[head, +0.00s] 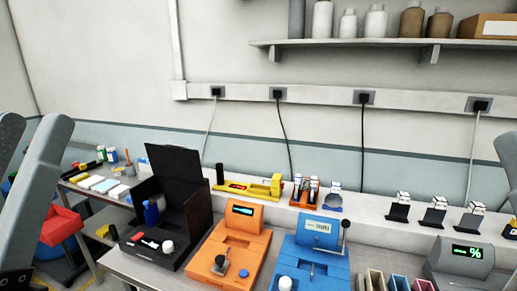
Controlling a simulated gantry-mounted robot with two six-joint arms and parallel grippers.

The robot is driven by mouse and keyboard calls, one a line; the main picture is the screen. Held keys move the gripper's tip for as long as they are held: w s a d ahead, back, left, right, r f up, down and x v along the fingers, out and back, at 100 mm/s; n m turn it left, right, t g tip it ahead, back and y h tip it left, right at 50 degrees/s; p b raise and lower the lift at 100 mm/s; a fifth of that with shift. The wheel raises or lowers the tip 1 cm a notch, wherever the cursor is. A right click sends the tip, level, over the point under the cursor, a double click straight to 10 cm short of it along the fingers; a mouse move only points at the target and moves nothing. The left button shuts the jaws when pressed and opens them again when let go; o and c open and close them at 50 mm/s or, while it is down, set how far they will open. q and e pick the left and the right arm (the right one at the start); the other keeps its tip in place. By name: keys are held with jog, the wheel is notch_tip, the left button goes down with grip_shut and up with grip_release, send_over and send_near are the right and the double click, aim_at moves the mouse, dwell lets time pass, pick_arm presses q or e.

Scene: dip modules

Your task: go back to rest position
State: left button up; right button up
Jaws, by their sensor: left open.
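My left gripper (34,128) is at the left edge, close to the camera, with its grey parts standing up and cut off by the frame. It is open, with nothing seen in it and well apart from the benches' devices. Only a grey part of my right arm (508,150) shows at the right edge; its gripper is outside the picture. An orange device (232,250) and a blue device (312,258) with a lever stand side by side on the front bench. A black open case (178,200) stands to their left, with a blue bottle (151,213) in it.
A yellow device (250,187), an orange rack (304,193) and several black stands (400,207) line the back ledge. A grey display unit (462,262) is at the right. A red bin (62,226) sits near my left arm. A shelf (385,43) hangs above.

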pick_arm(q)
notch_tip(320, 180, up, 37)
jog(key=h+p, duration=0.1)
jog(key=p, duration=3.7)
jog(key=shift+w+d+r, duration=0.15)
jog(key=shift+w+d, duration=0.1)
jog(key=shift+d, duration=0.05)
pick_arm(e)
notch_tip(320, 180, up, 38)
jog(key=shift+f, duration=0.1)
